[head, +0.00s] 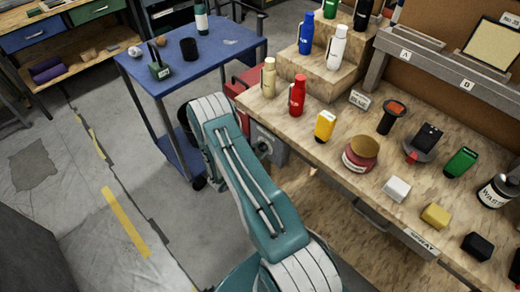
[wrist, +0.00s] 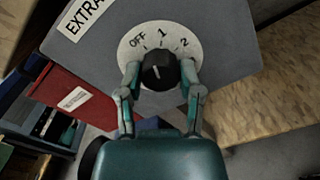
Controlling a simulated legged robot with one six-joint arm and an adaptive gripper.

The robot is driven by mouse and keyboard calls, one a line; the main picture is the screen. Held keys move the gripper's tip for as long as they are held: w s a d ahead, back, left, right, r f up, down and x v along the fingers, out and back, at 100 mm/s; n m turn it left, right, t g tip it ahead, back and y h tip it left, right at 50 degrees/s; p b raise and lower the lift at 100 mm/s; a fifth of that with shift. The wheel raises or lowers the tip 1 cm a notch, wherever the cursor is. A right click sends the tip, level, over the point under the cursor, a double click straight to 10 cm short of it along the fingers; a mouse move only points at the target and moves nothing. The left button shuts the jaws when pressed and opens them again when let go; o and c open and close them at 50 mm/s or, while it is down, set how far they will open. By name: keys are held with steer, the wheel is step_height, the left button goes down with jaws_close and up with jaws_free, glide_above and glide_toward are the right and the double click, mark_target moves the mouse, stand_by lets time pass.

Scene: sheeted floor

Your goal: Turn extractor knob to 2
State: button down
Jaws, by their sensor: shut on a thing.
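In the wrist view the extractor knob (wrist: 158,71) is black and round with a short white mark. It sits on a white dial (wrist: 128,52) printed OFF, 1 and 2. The mark seems to lie toward the OFF side, but the exact setting is hard to tell. The dial is on a grey panel (wrist: 222,50) with a partly cut-off EXTRA label (wrist: 84,16). My gripper (wrist: 160,76) has one finger on each side of the knob and is shut on it. In the head view the grey box (head: 270,145) shows beside my arm, and my gripper is hidden.
A wooden bench (head: 335,175) with bottles and small blocks is right of the box. A red box (head: 243,80) stands behind it; red also shows in the wrist view (wrist: 75,100). A blue cart (head: 215,55) is at the back left. The left floor is mostly clear.

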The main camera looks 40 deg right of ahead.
steer(key=m, duration=0.6)
steer(key=shift+s, duration=0.1)
steer(key=m, duration=0.5)
steer(key=shift+f, duration=0.15)
steer(key=shift+s+m, duration=0.1)
steer(key=shift+m, duration=0.2)
steer(key=shift+f, duration=0.1)
steer(key=shift+c, duration=1.3)
jaws_free()
steer(key=shift+d, duration=0.1)
steer(key=a, duration=1.2)
steer(key=shift+s, duration=0.4)
